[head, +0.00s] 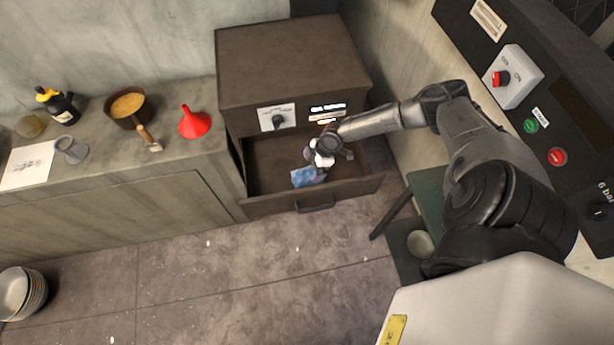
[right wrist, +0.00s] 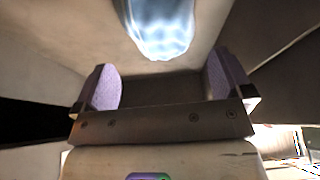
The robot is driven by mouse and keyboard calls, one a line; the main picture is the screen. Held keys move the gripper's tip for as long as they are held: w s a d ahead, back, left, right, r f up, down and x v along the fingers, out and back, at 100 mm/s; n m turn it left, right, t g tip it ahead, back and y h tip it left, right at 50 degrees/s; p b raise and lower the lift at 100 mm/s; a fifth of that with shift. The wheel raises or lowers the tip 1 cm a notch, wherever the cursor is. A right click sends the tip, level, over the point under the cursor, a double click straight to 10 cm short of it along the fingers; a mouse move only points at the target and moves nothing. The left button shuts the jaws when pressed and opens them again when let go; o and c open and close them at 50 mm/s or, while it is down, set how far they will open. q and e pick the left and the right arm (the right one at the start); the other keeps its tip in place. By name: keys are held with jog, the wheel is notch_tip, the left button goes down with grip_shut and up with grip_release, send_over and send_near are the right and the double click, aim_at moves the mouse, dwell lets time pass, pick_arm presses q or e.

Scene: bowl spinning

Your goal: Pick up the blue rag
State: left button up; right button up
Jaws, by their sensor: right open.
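The blue rag (head: 304,177) lies crumpled in the open drawer (head: 268,206) of the brown cabinet, toward the drawer's front. It also shows at the top of the right wrist view (right wrist: 160,28), beyond the fingertips. My right gripper (head: 313,157) is over the drawer, just behind the rag in the head view. In the right wrist view its two purple-padded fingers (right wrist: 162,88) stand wide apart with nothing between them. I cannot tell the exact height of the fingers above the drawer floor. My left gripper is not in view.
The brown cabinet body (head: 285,65) rises behind the drawer. A counter at left holds a red funnel (head: 194,122), a pot (head: 128,108) and a dark bottle (head: 59,106). A green stool (head: 427,200) stands right of the drawer. Stacked bowls (head: 20,292) are at lower left.

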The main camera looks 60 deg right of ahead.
aim_at(308, 174)
jog(key=shift+x, duration=2.7)
jog(key=shift+a+f, duration=0.15)
jog(key=shift+f, duration=0.05)
jog(key=shift+f+b, duration=0.2)
jog(key=shift+b, duration=0.3)
jog(key=c, duration=1)
